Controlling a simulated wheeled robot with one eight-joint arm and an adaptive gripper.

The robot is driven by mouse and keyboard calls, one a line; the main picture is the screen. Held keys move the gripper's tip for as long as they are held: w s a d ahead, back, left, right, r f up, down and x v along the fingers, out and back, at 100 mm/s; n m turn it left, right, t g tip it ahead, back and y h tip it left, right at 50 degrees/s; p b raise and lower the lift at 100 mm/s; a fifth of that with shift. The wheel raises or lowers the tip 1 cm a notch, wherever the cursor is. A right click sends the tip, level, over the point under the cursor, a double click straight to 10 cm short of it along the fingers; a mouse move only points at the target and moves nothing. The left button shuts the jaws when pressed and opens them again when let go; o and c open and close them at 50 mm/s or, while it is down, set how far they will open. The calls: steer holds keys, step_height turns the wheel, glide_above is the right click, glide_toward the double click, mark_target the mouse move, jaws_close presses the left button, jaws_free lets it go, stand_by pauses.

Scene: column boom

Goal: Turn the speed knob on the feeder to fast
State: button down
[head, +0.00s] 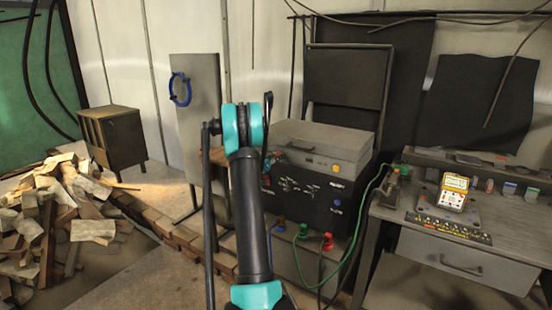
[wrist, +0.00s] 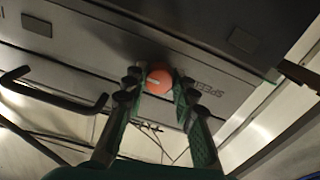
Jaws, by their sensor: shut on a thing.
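The speed knob (wrist: 158,80) is a round orange-red knob with a short pale mark on its face. It sits on the grey face of the feeder (wrist: 85,58), beside partly covered lettering that starts like "SPEED". My gripper (wrist: 159,76) has one finger on each side of the knob and is shut on it. The pale mark lies roughly sideways in the wrist view. In the head view my arm reaches toward the grey and black machine and hides most of the gripper; the knob cannot be made out there. The fast and slow marks are not readable.
A dark bar handle (wrist: 55,88) sticks out left of my fingers in the wrist view. In the head view, a bench (head: 460,240) with a yellow meter (head: 453,191) stands right, and a wood pile (head: 60,210) lies left. Cables hang near the machine.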

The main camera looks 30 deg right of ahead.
steer(key=shift+s+f, duration=0.1)
stand_by(0.4)
steer(key=c, duration=1.2)
jaws_free()
steer(key=v, duration=1.2)
